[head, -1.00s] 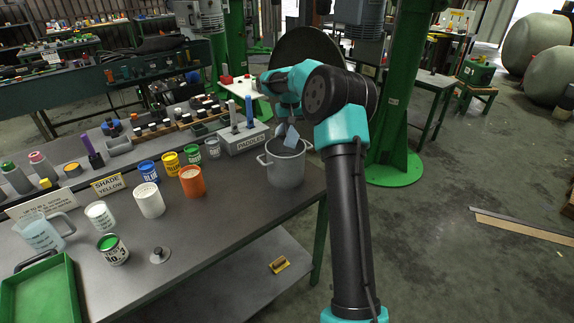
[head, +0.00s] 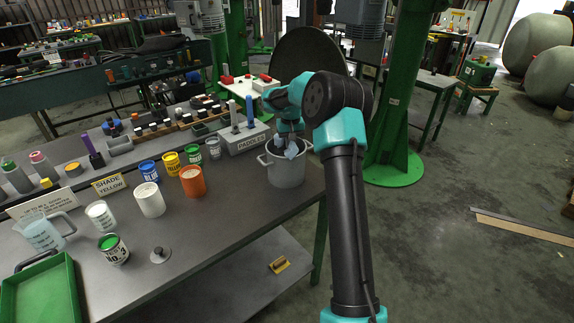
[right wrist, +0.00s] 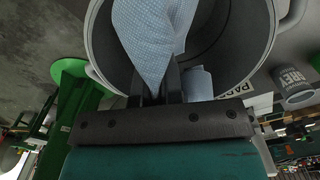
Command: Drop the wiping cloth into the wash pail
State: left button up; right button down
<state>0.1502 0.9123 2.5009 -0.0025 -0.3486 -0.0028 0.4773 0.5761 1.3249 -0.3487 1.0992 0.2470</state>
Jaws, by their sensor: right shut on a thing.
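The wash pail (head: 286,170) is a grey metal pot with side handles at the right end of the bench. In the right wrist view its wide mouth and rim (right wrist: 97,52) fill the upper part. My right gripper (head: 290,142) is over the pail's mouth, fingers pointing down. It is shut on the pale blue wiping cloth (head: 293,150). In the right wrist view the cloth (right wrist: 150,38) hangs from the dark fingers (right wrist: 165,88) in front of the pail's opening. I cannot tell how deep the cloth reaches. My left gripper is not in view.
The paddle holder (head: 245,138) stands just behind the pail. A grey can (head: 214,149) and an orange can (head: 192,181) stand to its left, with a white can (head: 149,200) farther left. The bench's right edge is close beside the pail.

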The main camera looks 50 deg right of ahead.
jog(key=c, duration=1.2)
grip_release()
jog(key=shift+o, duration=0.5)
jog(key=o, duration=1.1)
jog(key=shift+r, duration=2.75)
notch_tip(320, 180, up, 17)
jog(key=shift+r, duration=0.2)
